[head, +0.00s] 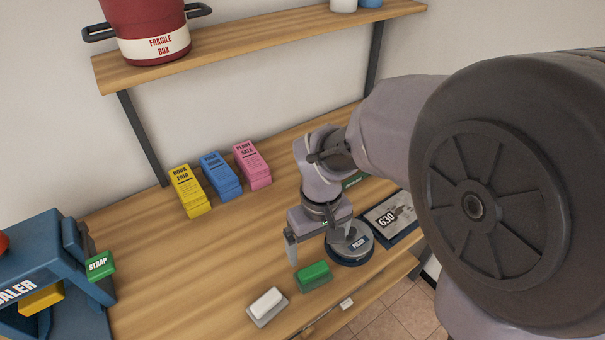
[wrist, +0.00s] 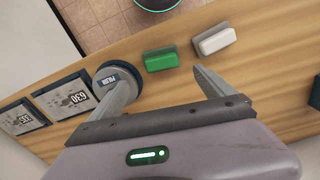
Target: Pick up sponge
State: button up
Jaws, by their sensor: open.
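A green block (head: 313,276), which looks like the sponge, lies on the wooden table near its front edge. A white block on a grey base (head: 268,305) lies to its left; I cannot tell for sure which is the sponge. My gripper (head: 318,250) is open and empty, pointing down above the table just behind the green block. In the wrist view the green block (wrist: 161,59) shows just beyond the gap between the fingertips (wrist: 166,76). The white block (wrist: 214,40) is beyond the right finger there. Neither block appears touched.
A round grey tin (head: 350,245) stands right of the green block, close to a finger. A framed 630 plate (head: 390,218) lies farther right. Yellow, blue and pink stacks (head: 220,175) stand at the back. A blue sealer (head: 50,275) is at left. A shelf (head: 260,45) hangs above.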

jog(key=b, duration=0.2)
send_over(315, 271)
notch_tip(315, 271, down, 7)
jog(key=shift+w+r, duration=0.1)
jog(key=shift+r, duration=0.05)
notch_tip(315, 271, down, 6)
jog(key=b, duration=0.3)
jog(key=shift+r+b, duration=0.2)
jog(key=shift+b, duration=0.15)
jog(key=shift+r, duration=0.15)
jog(key=c, duration=1.2)
